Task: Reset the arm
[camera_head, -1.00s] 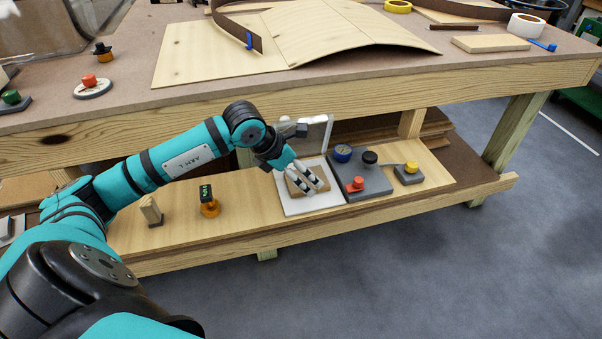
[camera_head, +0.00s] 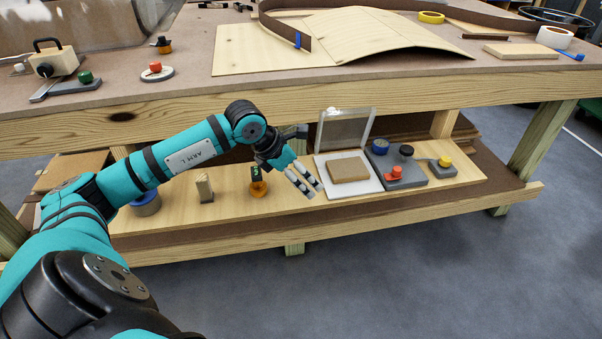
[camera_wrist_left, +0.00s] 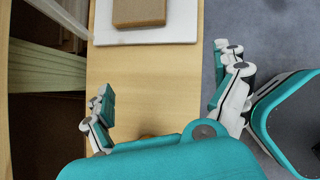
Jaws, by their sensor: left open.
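My left arm (camera_head: 190,158) reaches in from the left toward the lower shelf. My left gripper (camera_head: 308,185) is open and empty, just left of a white box base (camera_head: 372,187). In the left wrist view the gripper's two fingers (camera_wrist_left: 165,100) stand wide apart, with bare shelf and the grey floor between and below them. A tan block (camera_head: 348,169) lies on the white base, under a raised clear lid (camera_head: 345,130). The block also shows at the top of the left wrist view (camera_wrist_left: 139,12), apart from the fingers. My right gripper is not in view.
On the shelf (camera_head: 230,212), a grey panel (camera_head: 407,180) with knobs is at right; an orange-based device (camera_head: 258,189) and a small wooden block (camera_head: 204,188) are at left. The bench top (camera_head: 190,82) overhangs the shelf. Curved veneer (camera_head: 375,38) lies above.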

